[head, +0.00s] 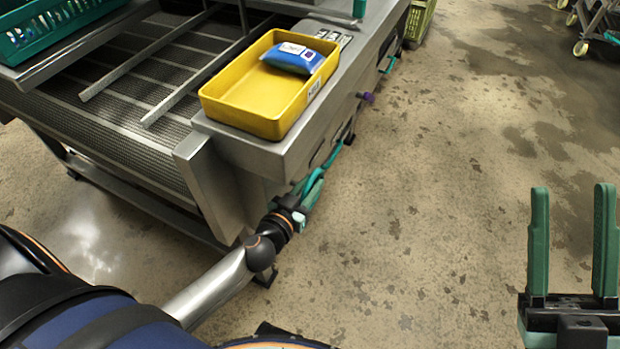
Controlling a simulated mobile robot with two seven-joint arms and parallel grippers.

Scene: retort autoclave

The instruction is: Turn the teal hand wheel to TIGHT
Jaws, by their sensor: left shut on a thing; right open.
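The teal hand wheel (327,163) shows nearly edge-on at the right side of the steel conveyor frame, below the yellow tray. Only part of its rim is visible; its hub and any TIGHT marking are hidden. My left gripper (312,187) has green fingers and reaches in low beside the frame. It is shut on the wheel's near side, though the exact contact is hard to see. My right gripper (572,192) is open and empty over bare floor at the lower right, well apart from the wheel.
A yellow tray (215,103) holding a blue pouch (293,58) sits on the frame's steel ledge (225,145). A purple knob (367,97) sticks out farther along the side. A teal crate (48,28) stands at upper left. The floor (440,180) to the right is clear.

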